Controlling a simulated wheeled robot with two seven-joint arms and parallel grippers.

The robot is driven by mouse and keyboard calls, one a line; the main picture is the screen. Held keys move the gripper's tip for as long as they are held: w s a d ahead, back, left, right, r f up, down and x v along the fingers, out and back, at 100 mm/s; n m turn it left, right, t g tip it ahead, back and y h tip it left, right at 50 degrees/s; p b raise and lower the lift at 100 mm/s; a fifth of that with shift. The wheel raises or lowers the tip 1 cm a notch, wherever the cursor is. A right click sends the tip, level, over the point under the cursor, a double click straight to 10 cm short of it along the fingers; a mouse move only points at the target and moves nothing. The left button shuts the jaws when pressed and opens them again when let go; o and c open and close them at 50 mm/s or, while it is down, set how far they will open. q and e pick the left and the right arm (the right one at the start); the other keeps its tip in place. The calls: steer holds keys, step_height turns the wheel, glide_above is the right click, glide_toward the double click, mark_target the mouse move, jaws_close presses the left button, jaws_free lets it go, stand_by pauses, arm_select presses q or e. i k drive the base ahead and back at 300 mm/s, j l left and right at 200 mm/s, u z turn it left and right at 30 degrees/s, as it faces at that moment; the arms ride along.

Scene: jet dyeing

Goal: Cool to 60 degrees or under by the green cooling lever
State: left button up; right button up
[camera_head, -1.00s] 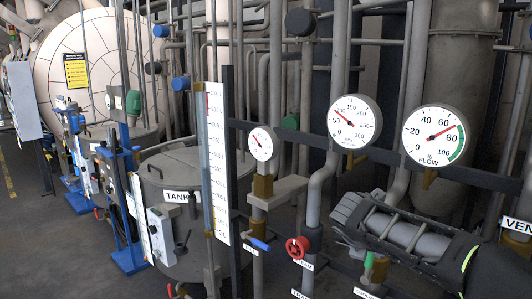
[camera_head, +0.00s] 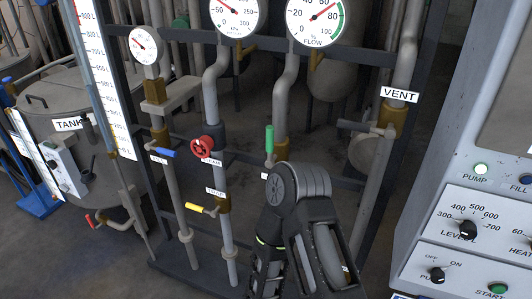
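The green lever (camera_head: 269,138) stands upright on a pipe valve in the middle of the view. Its label is mostly hidden behind my arm. A black jointed part of my arm (camera_head: 290,185) is in front of the pipes, just below and right of the green lever; I see no contact. Neither gripper's fingertips can be made out. A small white dial (camera_head: 143,45) is at upper left; its scale is too small to read. A kPa dial (camera_head: 236,14) and a flow dial (camera_head: 317,16) are cut by the top edge.
A red handwheel (camera_head: 203,147), a blue lever (camera_head: 161,152) and a yellow lever (camera_head: 201,209) sit on nearby pipes. A vent pipe (camera_head: 382,128) stands right of the green lever. A control panel (camera_head: 465,220) fills the right edge. The tank (camera_head: 60,95) is at left.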

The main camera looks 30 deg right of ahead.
mark_target(270, 146)
steer(key=i+j+z, duration=0.2)
steer(key=z, duration=0.2)
steer(key=i+j+z, duration=0.5)
steer(key=z, duration=0.25)
steer(key=i+j+z, duration=0.15)
steer(key=j+z, duration=0.2)
steer(key=j, duration=0.15)
steer(key=i+j+z, duration=0.1)
steer(key=j+z, duration=1.05)
steer(key=j, duration=0.15)
steer(key=k+j+z, duration=0.1)
steer(key=j+z, duration=0.25)
